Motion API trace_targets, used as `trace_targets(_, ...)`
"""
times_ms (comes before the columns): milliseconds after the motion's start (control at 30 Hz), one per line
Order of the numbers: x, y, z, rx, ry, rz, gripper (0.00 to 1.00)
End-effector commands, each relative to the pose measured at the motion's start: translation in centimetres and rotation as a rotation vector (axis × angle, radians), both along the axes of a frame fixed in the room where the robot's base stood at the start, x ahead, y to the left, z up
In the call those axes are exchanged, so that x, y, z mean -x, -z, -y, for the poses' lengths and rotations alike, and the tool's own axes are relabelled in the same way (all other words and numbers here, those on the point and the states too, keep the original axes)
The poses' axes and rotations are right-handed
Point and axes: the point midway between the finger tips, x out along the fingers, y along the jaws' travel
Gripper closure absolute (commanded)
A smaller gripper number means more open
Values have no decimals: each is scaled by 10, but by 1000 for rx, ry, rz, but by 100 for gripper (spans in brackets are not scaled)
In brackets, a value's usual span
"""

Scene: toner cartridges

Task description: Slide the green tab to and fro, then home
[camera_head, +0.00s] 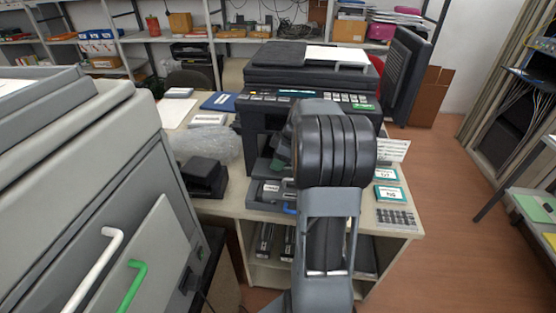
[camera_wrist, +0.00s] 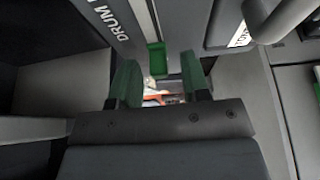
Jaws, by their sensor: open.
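The green tab (camera_wrist: 155,58) shows in the wrist view, a small upright green piece at the edge of a grey part lettered "DRUM" (camera_wrist: 112,22). My gripper (camera_wrist: 160,78) is open, its two green-padded fingers one on each side of the tab in the picture. Gaps show between the tab and both fingers, and nothing is held. I cannot tell how deep the fingers reach beside the tab. In the camera_head view my arm covers much of the front of the black printer (camera_head: 262,75), and the tab cannot be made out there.
A dark part with a white label (camera_wrist: 240,36) is close to the right finger. In the camera_head view, small green-and-white boxes (camera_head: 388,195) and a calculator (camera_head: 396,218) lie right of my arm. A black device (camera_head: 204,177) sits left. A large grey machine fills the left.

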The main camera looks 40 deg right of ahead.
Motion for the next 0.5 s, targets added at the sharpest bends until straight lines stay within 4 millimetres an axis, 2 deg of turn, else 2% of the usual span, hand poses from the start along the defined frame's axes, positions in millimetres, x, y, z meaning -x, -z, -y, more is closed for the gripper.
trace_targets(267, 2, -8, 3, 2, 1, 2, 57)
trace_targets(500, 13, -49, 15, 3, 2, 5, 57)
